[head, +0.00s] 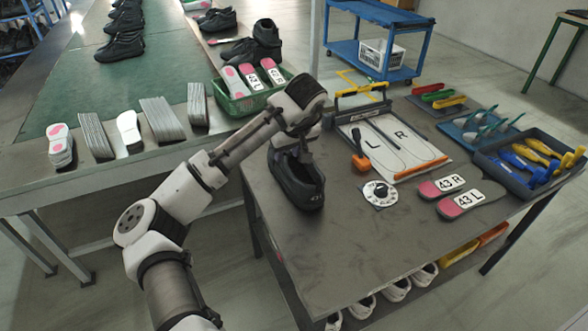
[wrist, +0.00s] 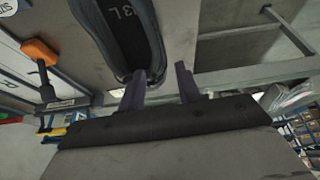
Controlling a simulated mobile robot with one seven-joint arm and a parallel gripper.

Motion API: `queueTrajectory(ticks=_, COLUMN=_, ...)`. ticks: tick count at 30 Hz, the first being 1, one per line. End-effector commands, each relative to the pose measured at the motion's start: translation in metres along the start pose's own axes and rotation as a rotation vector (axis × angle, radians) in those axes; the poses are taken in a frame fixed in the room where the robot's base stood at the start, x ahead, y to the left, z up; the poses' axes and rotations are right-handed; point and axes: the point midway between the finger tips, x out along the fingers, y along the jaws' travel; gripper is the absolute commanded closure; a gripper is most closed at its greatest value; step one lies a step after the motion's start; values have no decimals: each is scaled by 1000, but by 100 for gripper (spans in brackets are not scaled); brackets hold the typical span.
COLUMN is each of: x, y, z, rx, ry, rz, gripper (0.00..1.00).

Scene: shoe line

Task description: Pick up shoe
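A black shoe (head: 297,182) stands on the grey worktable (head: 330,240), near its left edge, with its opening facing up. In the wrist view the shoe (wrist: 160,40) fills the top middle, and an insole marked "3 L" shows inside it. My gripper (head: 303,156) is at the far end of the shoe, pointing down. In the wrist view my gripper (wrist: 160,82) is open, its two fingers apart at the shoe's end. The left finger overlaps the shoe's rim and the right finger is just outside it. I cannot tell whether either finger touches the shoe.
A template board (head: 385,140) marked L and R, a round dial (head: 379,194) and two pink-heeled insoles marked 43 (head: 461,196) lie right of the shoe. A tool tray (head: 525,160) is at the right. A green basket (head: 240,103) stands on the bench behind. The table's front is clear.

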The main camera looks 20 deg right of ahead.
Motion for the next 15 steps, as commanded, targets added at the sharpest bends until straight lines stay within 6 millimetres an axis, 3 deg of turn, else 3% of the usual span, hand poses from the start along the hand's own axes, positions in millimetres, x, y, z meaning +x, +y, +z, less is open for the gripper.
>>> queueTrajectory(ticks=6, x=37, y=0, z=-1, rx=0, ry=0, rz=0, gripper=66)
queueTrajectory(ticks=15, x=64, y=0, z=-1, rx=0, ry=0, rz=1, gripper=66)
